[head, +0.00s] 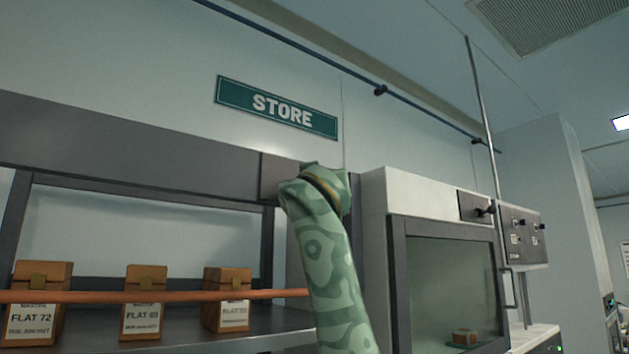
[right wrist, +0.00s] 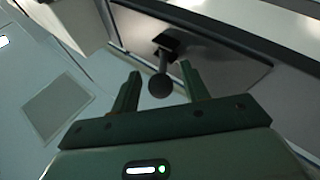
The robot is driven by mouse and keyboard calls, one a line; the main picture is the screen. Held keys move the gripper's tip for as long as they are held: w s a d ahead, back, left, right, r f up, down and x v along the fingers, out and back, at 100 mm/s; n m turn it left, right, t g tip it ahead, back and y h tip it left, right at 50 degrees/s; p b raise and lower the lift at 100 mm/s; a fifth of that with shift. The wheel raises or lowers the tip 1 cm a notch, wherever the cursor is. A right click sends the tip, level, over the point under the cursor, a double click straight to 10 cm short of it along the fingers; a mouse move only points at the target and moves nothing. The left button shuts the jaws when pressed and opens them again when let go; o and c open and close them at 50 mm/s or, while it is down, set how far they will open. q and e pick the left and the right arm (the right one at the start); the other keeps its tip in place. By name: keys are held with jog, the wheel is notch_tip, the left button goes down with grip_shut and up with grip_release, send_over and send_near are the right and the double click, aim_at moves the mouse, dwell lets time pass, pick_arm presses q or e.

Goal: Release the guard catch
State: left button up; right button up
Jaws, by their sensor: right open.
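In the right wrist view, a catch lever with a dark ball knob (right wrist: 160,85) stands out from a black mount on a dark grey panel (right wrist: 205,48). My right gripper (right wrist: 160,70) is open, with the knob in the gap between its two green fingers. I cannot tell whether either finger touches it. In the head view, my green patterned arm rises before the right end of the shelf's grey beam (head: 130,160) and hides the gripper and that lever. An orange guard bar (head: 100,296) runs across the shelf front. My left gripper is out of view.
Several brown packages, one marked FLAT 72 (head: 38,300), stand behind the bar. A glass-fronted cabinet (head: 450,275) stands right of my arm, with a black knob (head: 485,210) at its top and a switch box (head: 523,236) beside it. A STORE sign (head: 277,107) hangs above.

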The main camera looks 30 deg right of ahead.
jog(key=shift+c, duration=0.3)
jog(key=c, duration=0.9)
jog(key=shift+y, duration=0.3)
jog(key=shift+w+d+r+n+t+y+p, duration=0.15)
jog(key=shift+d+n+y, duration=0.75)
jog(key=shift+n+y, duration=1.95)
jog(key=shift+d+f+n+t+y+p, duration=0.15)
jog(key=shift+d+n+y, duration=0.9)
jog(key=shift+y, duration=3.35)
jog(key=shift+w+d+r+n+t+y+p, duration=0.2)
jog(key=shift+d+n+y, duration=0.55)
jog(key=shift+n+y, duration=2.15)
jog(key=shift+s+f+m+y, duration=0.15)
jog(key=shift+m+y, duration=0.65)
jog(key=shift+y, duration=0.05)
